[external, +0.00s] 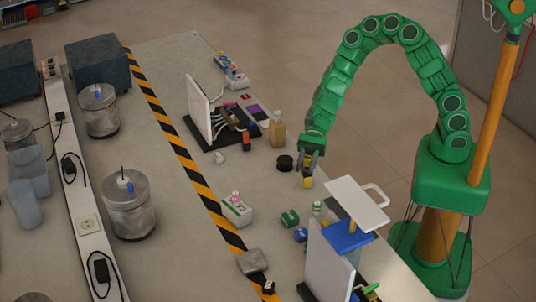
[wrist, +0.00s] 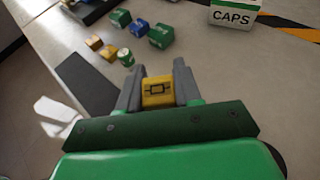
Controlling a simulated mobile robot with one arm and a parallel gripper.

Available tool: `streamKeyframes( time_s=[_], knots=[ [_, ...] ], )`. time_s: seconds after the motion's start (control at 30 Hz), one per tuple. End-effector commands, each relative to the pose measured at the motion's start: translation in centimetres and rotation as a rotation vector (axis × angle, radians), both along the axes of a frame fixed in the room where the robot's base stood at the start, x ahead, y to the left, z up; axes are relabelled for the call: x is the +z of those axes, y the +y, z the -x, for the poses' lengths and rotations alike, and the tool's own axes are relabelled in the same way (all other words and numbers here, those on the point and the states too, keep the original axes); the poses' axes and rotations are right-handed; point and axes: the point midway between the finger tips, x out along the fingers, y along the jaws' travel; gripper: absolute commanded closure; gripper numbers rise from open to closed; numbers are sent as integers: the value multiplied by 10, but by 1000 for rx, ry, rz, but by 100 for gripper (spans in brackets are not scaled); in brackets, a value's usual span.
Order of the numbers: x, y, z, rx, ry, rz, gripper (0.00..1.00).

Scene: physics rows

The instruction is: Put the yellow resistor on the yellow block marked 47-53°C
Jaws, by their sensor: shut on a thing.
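My gripper (external: 307,175) hangs over the right part of the table. It is shut on the yellow resistor (wrist: 158,91), a small yellow block with a dark resistor symbol, held between the two grey fingers in the wrist view. The yellow resistor (external: 307,183) also shows at the fingertips in the external view. No 47-53°C marking is readable, so I cannot tell which thing is the marked block.
Near the gripper are a black round piece (external: 285,163), a tan upright block (external: 277,133), a green block (external: 290,217) and a blue block (external: 300,235). A white CAPS box (wrist: 233,14) stands ahead. A white panel (external: 358,204) rises close by on the right.

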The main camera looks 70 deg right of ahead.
Motion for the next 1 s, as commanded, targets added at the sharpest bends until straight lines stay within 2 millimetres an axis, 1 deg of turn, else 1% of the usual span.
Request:
streamKeyframes(
  time_s=[0.33, 0.37, 0.5, 0.77, 0.9, 1.0],
  knots=[
    [-2, 0, 0, 0, 0, -1, 96],
    [-2, 0, 0, 0, 0, -1, 63],
    [-2, 0, 0, 0, 0, -1, 42],
    [-2, 0, 0, 0, 0, -1, 41],
    [1, 0, 0, 0, 0, -1, 41],
    [4, -7, -1, -1, 1, -2, 41]
  ],
)
